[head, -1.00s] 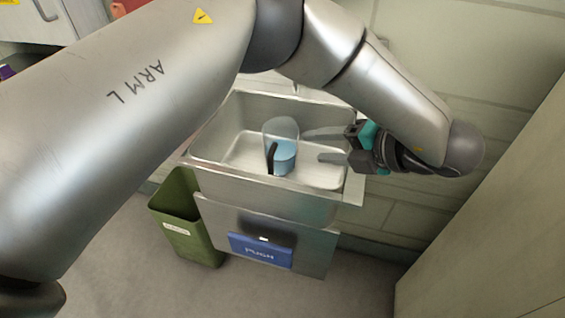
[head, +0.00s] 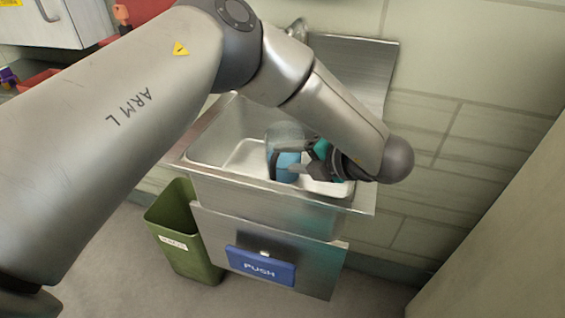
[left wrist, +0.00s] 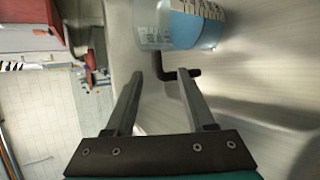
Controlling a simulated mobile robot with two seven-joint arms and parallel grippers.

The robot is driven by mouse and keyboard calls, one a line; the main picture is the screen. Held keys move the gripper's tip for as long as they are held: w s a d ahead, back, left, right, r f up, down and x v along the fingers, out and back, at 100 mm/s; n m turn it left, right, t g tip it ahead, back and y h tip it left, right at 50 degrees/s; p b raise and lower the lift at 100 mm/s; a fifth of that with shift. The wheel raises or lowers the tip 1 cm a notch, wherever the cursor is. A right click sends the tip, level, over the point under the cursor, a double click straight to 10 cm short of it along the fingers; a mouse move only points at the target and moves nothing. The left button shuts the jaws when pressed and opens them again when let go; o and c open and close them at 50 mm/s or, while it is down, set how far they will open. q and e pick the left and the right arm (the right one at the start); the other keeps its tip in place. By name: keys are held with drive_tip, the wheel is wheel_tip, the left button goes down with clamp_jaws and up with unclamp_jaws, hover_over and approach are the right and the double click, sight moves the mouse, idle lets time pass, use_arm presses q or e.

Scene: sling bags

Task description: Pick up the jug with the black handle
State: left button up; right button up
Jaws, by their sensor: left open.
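The jug (head: 287,165) is clear with blue contents and stands in the metal sink (head: 214,152). In the left wrist view the jug (left wrist: 190,28) is at the top, and its black handle (left wrist: 191,73) sticks out below it. My left gripper (head: 300,166) is over the sink from the right, close against the jug. In the left wrist view my left gripper (left wrist: 160,76) is open, with the handle at its fingertips. The right fingertip overlaps the handle; I cannot tell if they touch. My right gripper is not in view.
The sink's walls enclose the jug. A blue PUSH panel (head: 261,268) is on the sink's front. A green bin (head: 184,240) stands on the floor at the left. A tiled wall (head: 480,125) is behind, and a pale panel (head: 510,230) is at the right.

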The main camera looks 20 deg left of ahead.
sight(278, 155)
use_arm(q)
drive_tip(key=shift+r+b+x, duration=0.2)
drive_tip(key=shift+b+x, duration=0.65)
drive_tip(key=shift+x, duration=1.9)
drive_tip(key=shift+w, duration=0.1)
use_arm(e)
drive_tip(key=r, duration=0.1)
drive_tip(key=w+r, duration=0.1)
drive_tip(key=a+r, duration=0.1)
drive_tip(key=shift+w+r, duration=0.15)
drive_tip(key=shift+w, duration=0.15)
use_arm(q)
clamp_jaws()
drive_tip(key=shift+r, duration=0.1)
